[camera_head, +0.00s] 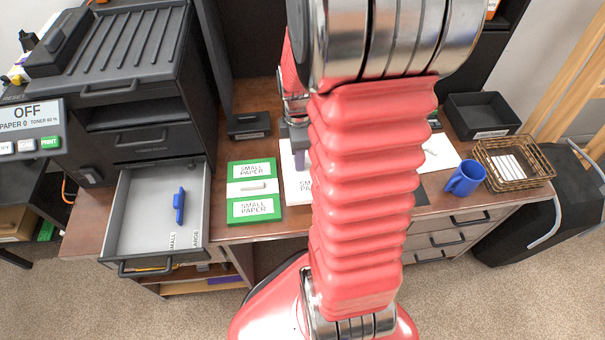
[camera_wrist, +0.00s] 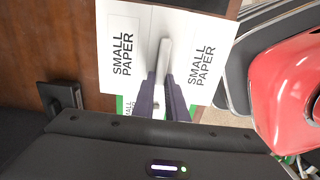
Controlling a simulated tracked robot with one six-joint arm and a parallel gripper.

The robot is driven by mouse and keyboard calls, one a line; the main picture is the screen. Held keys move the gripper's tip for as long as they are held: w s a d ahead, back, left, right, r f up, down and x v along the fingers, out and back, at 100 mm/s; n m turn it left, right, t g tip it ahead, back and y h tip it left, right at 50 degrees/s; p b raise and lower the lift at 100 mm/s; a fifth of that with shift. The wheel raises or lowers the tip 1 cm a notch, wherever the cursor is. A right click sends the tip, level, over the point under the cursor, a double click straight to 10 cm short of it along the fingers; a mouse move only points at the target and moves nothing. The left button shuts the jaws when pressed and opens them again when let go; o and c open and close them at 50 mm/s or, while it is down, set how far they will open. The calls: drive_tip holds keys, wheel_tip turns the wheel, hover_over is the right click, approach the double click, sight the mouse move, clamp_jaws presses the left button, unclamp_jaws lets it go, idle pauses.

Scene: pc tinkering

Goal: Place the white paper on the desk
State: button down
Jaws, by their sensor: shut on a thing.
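The white paper, a white pack marked SMALL PAPER (camera_wrist: 121,78), has a pale grip strip across its middle. My gripper (camera_wrist: 166,85) is shut on that strip in the wrist view. In the head view the white paper (camera_head: 293,196) shows over the desk, just right of the green pack, and my red arm hides much of it. My gripper (camera_head: 299,158) shows only in part there. The desk (camera_head: 265,225) is brown wood. I cannot tell whether the white paper touches the desk or hangs just above it.
A green SMALL PAPER pack (camera_head: 255,190) lies at the left. A printer (camera_head: 110,60) stands further left, its paper drawer (camera_head: 140,220) open with a blue slider (camera_head: 179,205) inside. A blue mug (camera_head: 465,178), wire basket (camera_head: 511,163) and black tray (camera_head: 483,115) occupy the right side.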

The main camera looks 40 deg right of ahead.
sight(299, 173)
drive_tip(key=shift+f, duration=1.6)
drive_tip(key=shift+f, duration=1.85)
drive_tip(key=c, duration=1.8)
unclamp_jaws()
drive_tip(key=shift+o, duration=0.2)
wheel_tip(299, 173, up, 12)
drive_tip(key=shift+s, duration=0.1)
